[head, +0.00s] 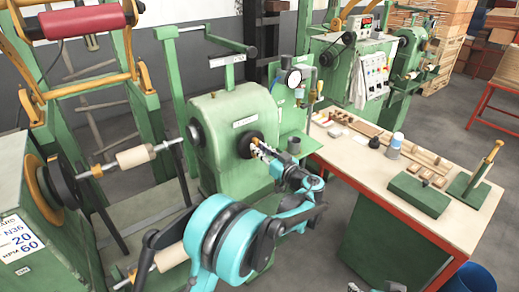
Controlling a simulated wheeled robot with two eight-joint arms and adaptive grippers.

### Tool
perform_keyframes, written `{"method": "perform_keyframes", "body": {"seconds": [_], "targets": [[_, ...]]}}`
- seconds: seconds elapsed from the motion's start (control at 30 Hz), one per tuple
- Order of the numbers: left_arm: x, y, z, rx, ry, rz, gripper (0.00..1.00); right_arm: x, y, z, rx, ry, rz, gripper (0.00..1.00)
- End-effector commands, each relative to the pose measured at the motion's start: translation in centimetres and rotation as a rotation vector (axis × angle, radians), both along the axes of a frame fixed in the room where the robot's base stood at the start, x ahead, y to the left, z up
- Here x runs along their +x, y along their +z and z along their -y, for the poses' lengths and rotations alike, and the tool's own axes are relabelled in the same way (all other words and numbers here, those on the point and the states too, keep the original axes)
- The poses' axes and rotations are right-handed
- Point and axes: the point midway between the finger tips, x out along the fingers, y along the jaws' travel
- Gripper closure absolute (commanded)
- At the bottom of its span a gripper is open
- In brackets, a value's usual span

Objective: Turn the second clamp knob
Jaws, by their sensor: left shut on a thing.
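A green winding machine housing (215,112) stands in the middle of the head view. A dark round clamp knob (244,140) sits on its right-hand face, partly covered by my gripper. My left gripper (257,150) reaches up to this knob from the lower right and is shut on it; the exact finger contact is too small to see. Another dark round part (195,136) is on the housing's left face, clear of my gripper.
A wooden-topped bench (345,165) with a red edge stands to the right, holding small wooden parts, a bottle (394,146) and a green block (419,195). A wooden roller (135,156) is at left.

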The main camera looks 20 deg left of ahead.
Motion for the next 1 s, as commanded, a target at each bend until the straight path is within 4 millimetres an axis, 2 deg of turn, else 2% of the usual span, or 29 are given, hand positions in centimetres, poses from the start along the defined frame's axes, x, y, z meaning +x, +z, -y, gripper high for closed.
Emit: {"method": "perform_keyframes", "body": {"seconds": [1.0], "targets": [[0.73,-0.58,0.62,0.556,-0.001,-0.713,1.00,0.00,0.81,0.00,0.000,0.000,0.000,0.26]]}}
